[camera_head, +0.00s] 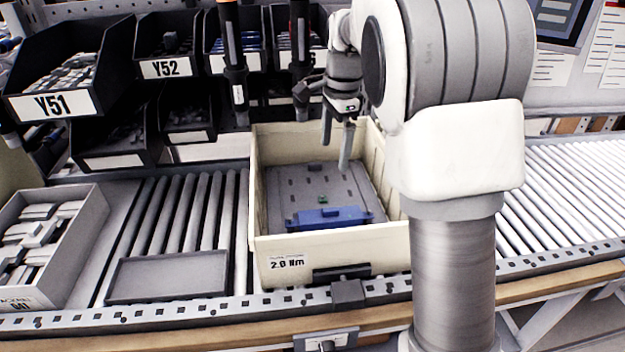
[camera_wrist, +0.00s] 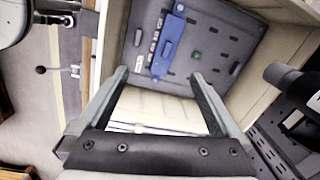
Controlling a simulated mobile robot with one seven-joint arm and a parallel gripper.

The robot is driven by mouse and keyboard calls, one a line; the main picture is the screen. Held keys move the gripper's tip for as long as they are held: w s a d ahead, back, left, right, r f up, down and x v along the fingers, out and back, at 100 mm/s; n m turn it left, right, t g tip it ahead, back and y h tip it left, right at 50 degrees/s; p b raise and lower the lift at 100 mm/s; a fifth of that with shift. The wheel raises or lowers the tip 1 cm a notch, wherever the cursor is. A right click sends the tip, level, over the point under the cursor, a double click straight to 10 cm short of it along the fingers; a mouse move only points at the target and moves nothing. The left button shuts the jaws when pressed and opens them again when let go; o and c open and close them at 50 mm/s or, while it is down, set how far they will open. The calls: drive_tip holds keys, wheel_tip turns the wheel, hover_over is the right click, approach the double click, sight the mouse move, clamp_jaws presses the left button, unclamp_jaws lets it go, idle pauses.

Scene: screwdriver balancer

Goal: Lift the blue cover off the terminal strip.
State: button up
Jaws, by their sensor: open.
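The blue cover (camera_head: 328,218) lies near the front of a grey perforated plate (camera_head: 300,180) inside a cream crate (camera_head: 256,190). In the wrist view the blue cover (camera_wrist: 166,47) shows beyond the fingers, with a row of light blocks beside it; the strip under it is mostly hidden. My gripper (camera_head: 336,150) is over the back part of the crate, above and behind the cover and apart from it. In the wrist view my gripper (camera_wrist: 158,82) has its two fingers wide apart with nothing between them.
The crate stands on a roller conveyor (camera_head: 190,215). A flat grey tray (camera_head: 168,278) and a box of light parts (camera_head: 50,245) are to its left. Two hanging screwdrivers (camera_head: 234,70) are near my gripper. Black bins (camera_head: 70,80) line the back. A small green piece (camera_head: 322,199) lies behind the cover.

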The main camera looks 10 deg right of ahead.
sight(329, 209)
drive_tip(key=w+f+m+b, duration=0.1)
drive_tip(key=f, duration=0.5)
drive_tip(key=w+f+b, duration=0.2)
drive_tip(key=f, duration=0.4)
drive_tip(key=w+f+m+b, duration=0.1)
drive_tip(key=f, duration=0.6)
drive_tip(key=shift+w+a+m+g, duration=0.15)
drive_tip(key=shift+a+m+g, duration=0.15)
drive_tip(key=shift+a+g, duration=0.1)
drive_tip(key=f+b, duration=0.1)
drive_tip(key=f, duration=0.1)
drive_tip(key=d+f+b, duration=0.1)
drive_tip(key=f, duration=0.1)
drive_tip(key=shift+d+f, duration=0.1)
drive_tip(key=shift+f, duration=0.6)
clamp_jaws()
